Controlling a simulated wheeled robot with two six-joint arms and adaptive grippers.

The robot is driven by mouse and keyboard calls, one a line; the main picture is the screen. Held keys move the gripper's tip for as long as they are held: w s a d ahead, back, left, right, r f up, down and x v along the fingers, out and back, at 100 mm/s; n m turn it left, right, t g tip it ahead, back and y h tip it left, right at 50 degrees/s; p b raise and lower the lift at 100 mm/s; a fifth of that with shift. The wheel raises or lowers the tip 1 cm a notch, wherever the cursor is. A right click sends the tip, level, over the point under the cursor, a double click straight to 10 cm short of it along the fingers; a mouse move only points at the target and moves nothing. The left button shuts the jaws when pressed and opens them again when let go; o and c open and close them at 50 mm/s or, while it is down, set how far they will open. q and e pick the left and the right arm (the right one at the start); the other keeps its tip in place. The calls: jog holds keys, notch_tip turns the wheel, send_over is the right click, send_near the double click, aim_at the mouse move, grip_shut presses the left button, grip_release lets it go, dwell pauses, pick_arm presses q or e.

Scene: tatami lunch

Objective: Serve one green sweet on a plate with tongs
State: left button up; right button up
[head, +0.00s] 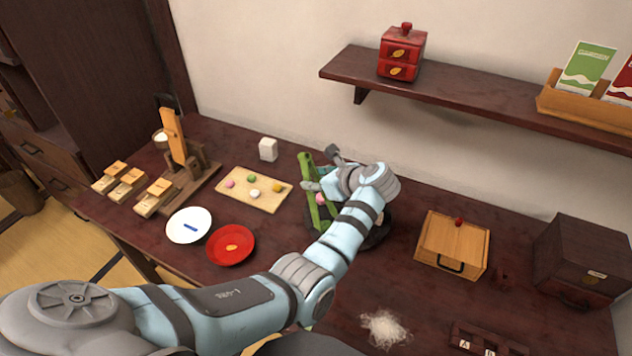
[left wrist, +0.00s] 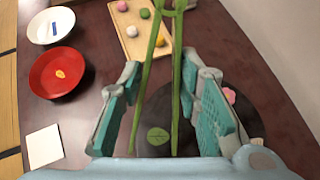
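Green tongs (head: 312,190) stand over a dark round tray (head: 375,239); their two arms also show in the left wrist view (left wrist: 148,75). My left gripper (head: 325,182) has its fingers apart, one on each side of the tongs, with small gaps apparent in the wrist view (left wrist: 160,72). A green sweet (head: 251,179) lies on a wooden board (head: 240,199) with pink, white and yellow sweets; it also shows in the wrist view (left wrist: 144,13). A white plate (head: 203,217) and a red plate (head: 215,256) lie front left of the board. My right gripper is out of view.
A pink sweet (left wrist: 229,95) is beside the tongs. A wooden box (head: 440,240) stands right of the tray, and a white cube (head: 268,149) behind the board. A wooden stand (head: 180,185) is at left. A shelf (head: 450,97) overhangs the back. Table between plates and tray is clear.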

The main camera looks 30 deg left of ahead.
pick_arm(q)
jog(key=shift+f+b, duration=1.35)
jog(key=shift+f, duration=0.85)
